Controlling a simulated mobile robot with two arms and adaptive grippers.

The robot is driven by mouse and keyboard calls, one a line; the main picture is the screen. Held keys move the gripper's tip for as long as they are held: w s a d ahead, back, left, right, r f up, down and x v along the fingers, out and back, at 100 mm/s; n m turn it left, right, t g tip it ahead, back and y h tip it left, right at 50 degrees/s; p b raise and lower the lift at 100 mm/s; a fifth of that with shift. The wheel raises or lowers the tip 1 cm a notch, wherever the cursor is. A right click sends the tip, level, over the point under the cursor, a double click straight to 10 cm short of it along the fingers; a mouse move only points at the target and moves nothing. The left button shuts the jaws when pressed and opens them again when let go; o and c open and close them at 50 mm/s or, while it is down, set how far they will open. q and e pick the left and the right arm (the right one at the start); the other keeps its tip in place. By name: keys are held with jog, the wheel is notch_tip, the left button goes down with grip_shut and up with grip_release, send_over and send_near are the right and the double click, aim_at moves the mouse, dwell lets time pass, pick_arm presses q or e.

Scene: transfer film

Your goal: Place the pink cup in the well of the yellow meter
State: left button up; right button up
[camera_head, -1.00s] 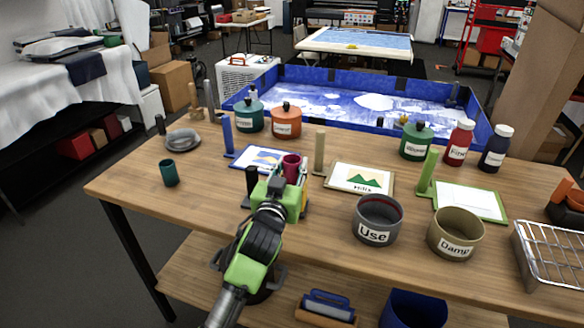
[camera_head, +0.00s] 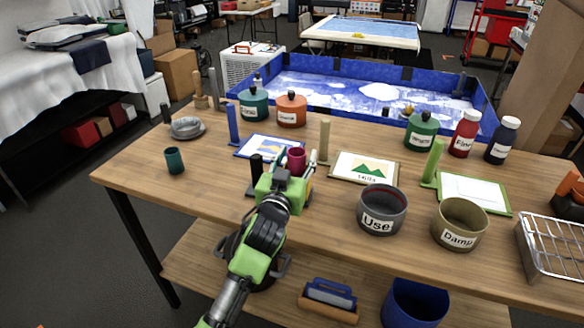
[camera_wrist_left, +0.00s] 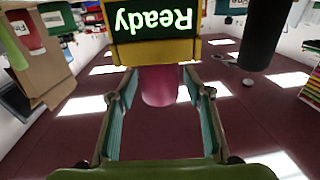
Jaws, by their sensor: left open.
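The pink cup (camera_head: 297,158) stands upright on the near middle of the bench, just beyond my left gripper (camera_head: 288,172). In the left wrist view the pink cup (camera_wrist_left: 161,88) lies between the two spread fingers of my left gripper (camera_wrist_left: 160,80), with gaps on both sides. The gripper is open. The yellow meter (camera_wrist_left: 186,50) shows there right at the cup, its lit display reading "Ready" upside down. One end of the cup is hidden by the meter, so I cannot tell how deep it sits. In the head view my gripper hides most of the meter. My right gripper is not in view.
A dark post (camera_head: 256,170) stands close left of my gripper. Framed cards (camera_head: 335,179) lie behind and to the right. The "Use" pot (camera_head: 380,226) and "Damp" pot (camera_head: 459,240) stand to the right. A teal cup (camera_head: 174,161) stands left, with bare bench around it.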

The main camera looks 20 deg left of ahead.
pick_arm(q)
jog(key=s+b, duration=0.1)
jog(key=s, duration=1)
jog(key=shift+s+d+b, duration=0.3)
jog(key=shift+s+d, duration=0.1)
